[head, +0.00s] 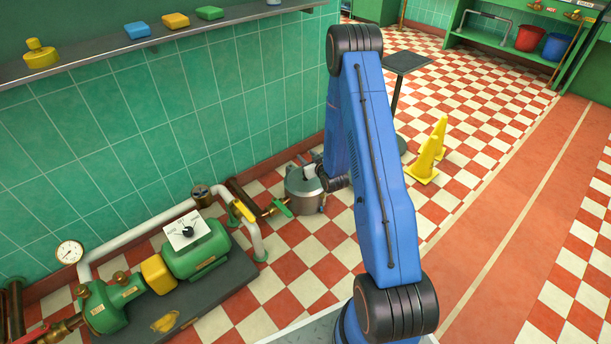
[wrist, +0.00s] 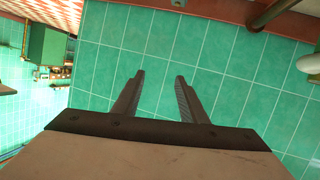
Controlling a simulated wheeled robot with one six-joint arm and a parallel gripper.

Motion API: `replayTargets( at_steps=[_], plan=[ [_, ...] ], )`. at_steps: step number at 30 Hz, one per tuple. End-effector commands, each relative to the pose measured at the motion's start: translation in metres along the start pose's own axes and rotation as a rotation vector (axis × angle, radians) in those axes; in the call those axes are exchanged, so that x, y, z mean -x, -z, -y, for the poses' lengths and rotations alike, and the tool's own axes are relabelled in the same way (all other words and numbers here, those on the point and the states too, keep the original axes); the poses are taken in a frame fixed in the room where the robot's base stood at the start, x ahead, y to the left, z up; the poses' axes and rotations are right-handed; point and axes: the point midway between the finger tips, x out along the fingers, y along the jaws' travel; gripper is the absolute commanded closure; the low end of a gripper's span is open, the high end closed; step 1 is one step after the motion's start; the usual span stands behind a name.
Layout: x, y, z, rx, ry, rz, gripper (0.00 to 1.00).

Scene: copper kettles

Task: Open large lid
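I cannot make out a large lid or a copper kettle for certain in either view. My gripper (wrist: 160,76) is open and empty in the wrist view, its two dark fingers apart with green wall tiles behind them. In the head view my blue arm stands in the middle and hides part of the floor behind it.
A green pump (head: 197,250) with pipes and a gauge (head: 69,252) sits at lower left. Yellow cones (head: 423,164) stand right of my arm.

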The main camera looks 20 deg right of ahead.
Motion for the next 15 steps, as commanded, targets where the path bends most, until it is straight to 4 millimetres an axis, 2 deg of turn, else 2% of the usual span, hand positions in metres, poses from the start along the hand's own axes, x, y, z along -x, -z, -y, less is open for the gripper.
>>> replayTargets(
  at_steps=[1, 8, 15],
  plan=[
    [-0.002, -0.016, 0.0, -0.007, 0.0, -0.011, 0.61],
    [-0.002, -0.071, 0.0, -0.033, -0.006, -0.092, 0.61],
    [0.01, -0.129, 0.002, -0.068, -0.02, -0.176, 0.61]
  ],
)
